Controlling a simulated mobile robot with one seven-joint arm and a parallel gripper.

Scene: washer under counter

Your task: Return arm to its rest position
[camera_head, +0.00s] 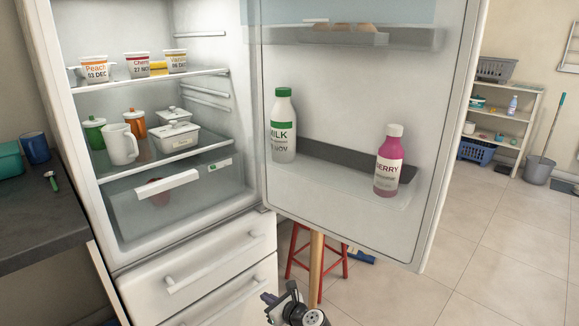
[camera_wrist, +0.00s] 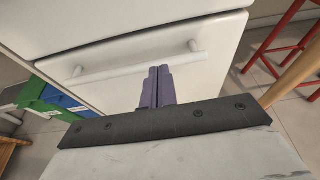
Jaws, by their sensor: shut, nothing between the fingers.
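My gripper (camera_wrist: 158,86) shows in the wrist view with its two purple-grey fingers pressed together and nothing between them. It is in front of a white lower drawer (camera_wrist: 135,62) with a bar handle; I cannot tell the gap between them. In the head view, part of my arm's end shows at the bottom centre, below the open fridge door (camera_head: 350,225) and to the right of the lower drawers (camera_head: 205,262). The fingertips are hard to make out there.
The fridge door stands wide open with a milk bottle (camera_head: 283,125) and a berry bottle (camera_head: 388,160) on its shelf. A red stool (camera_head: 333,267) stands beneath it. A dark counter (camera_head: 38,225) is at the left. Tiled floor (camera_head: 500,255) is clear at the right.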

